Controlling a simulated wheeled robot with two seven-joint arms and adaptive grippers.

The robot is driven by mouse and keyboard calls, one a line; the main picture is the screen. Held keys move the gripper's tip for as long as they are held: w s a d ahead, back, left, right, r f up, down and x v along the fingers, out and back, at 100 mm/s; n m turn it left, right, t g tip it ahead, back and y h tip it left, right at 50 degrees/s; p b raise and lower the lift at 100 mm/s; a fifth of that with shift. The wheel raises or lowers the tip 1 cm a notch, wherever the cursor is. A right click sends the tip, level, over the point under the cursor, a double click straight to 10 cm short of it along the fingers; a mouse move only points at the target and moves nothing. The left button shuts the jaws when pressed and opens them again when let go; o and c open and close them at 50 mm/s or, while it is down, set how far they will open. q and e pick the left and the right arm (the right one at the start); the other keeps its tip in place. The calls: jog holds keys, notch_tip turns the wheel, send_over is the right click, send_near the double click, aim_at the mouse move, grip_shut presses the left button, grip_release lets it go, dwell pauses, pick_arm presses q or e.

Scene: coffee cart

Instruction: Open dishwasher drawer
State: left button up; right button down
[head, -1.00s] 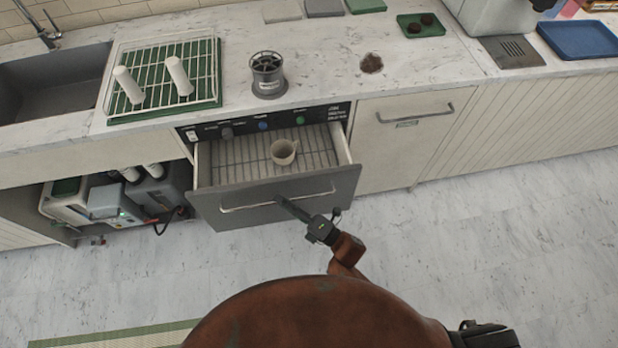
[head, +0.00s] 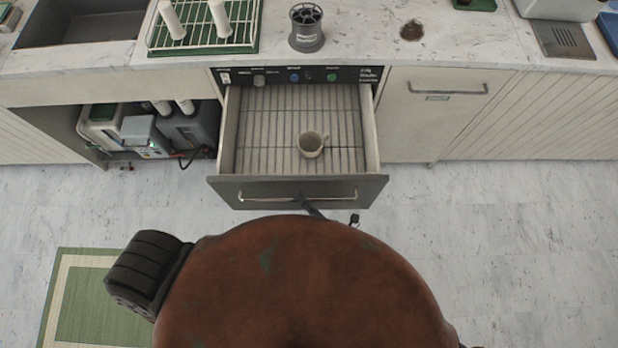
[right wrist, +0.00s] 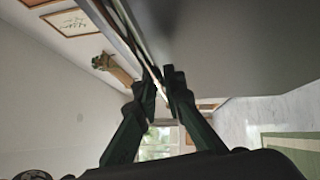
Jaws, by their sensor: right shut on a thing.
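The dishwasher drawer is pulled far out below its control panel (head: 300,76), its grey front (head: 372,188) facing me. Its bar handle (head: 265,198) runs along the front. A light mug (head: 311,146) sits on the wire rack (head: 275,115) inside the drawer. My right gripper (head: 304,202) is at the middle of the handle, partly hidden by my own body. In the right wrist view its two fingers (right wrist: 166,92) are closed around the handle bar (right wrist: 135,52). My left gripper is not in view.
A dish rack (head: 205,38) and a dark grinder-like cup (head: 306,28) stand on the counter above. The cabinet (head: 430,120) at the right is closed. Left of the drawer, machines (head: 150,130) sit in an open bay. A green mat (head: 85,295) lies on the floor.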

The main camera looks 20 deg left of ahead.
jog(key=shift+s+a+r, duration=0.15)
jog(key=shift+s+a, duration=0.05)
jog(key=shift+a, duration=0.05)
jog(key=c, duration=2.1)
grip_release()
jog(key=shift+o, duration=0.4)
jog(key=shift+w+d, duration=0.1)
jog(key=shift+w, duration=0.05)
jog(key=v, duration=1.2)
